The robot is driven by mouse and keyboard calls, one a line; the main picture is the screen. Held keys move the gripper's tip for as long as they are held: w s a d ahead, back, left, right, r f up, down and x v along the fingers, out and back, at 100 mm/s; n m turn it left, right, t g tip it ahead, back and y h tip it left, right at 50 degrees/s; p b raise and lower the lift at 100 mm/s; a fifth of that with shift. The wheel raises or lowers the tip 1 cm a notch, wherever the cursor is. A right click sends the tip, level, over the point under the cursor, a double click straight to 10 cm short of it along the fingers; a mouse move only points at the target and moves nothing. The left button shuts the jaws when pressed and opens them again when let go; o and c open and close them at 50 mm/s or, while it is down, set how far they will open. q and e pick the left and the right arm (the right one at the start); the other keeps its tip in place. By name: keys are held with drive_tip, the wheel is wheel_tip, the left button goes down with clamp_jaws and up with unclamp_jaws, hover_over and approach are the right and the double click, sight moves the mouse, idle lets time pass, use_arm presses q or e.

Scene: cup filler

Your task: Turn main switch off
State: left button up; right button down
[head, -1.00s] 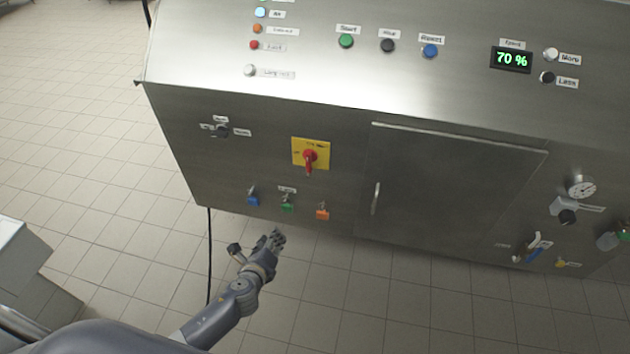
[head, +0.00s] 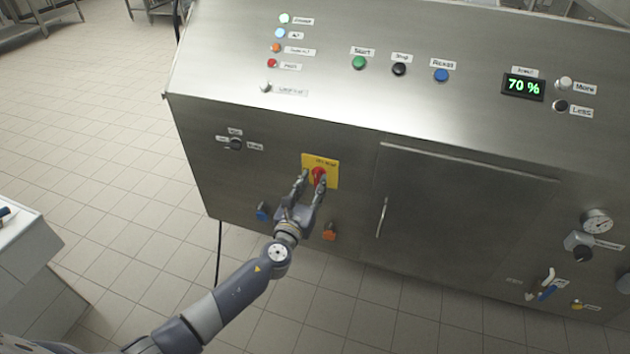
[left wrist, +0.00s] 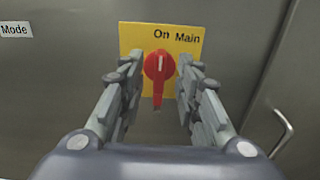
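The main switch is a red rotary handle (head: 319,175) on a yellow plate (head: 333,163) on the front of the steel machine. In the left wrist view the red handle (left wrist: 158,72) hangs vertically, and the plate (left wrist: 190,62) reads "On" and "Main". My left gripper (head: 312,180) reaches up to the switch from below. In the left wrist view its fingers (left wrist: 157,100) are open, one on each side of the handle, with gaps between. Part of the handle and plate is hidden by a finger in the head view. My right gripper is not in view.
Blue (head: 262,212) and orange (head: 329,232) handles sit below the switch, beside my gripper. A cabinet door with a vertical handle (head: 382,217) is to the right. The mode knob (head: 236,143) is to the left. Tiled floor is clear in front.

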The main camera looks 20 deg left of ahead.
use_arm(q)
drive_tip(key=shift+w, duration=1.1)
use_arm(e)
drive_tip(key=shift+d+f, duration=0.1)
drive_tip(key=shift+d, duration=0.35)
use_arm(q)
clamp_jaws()
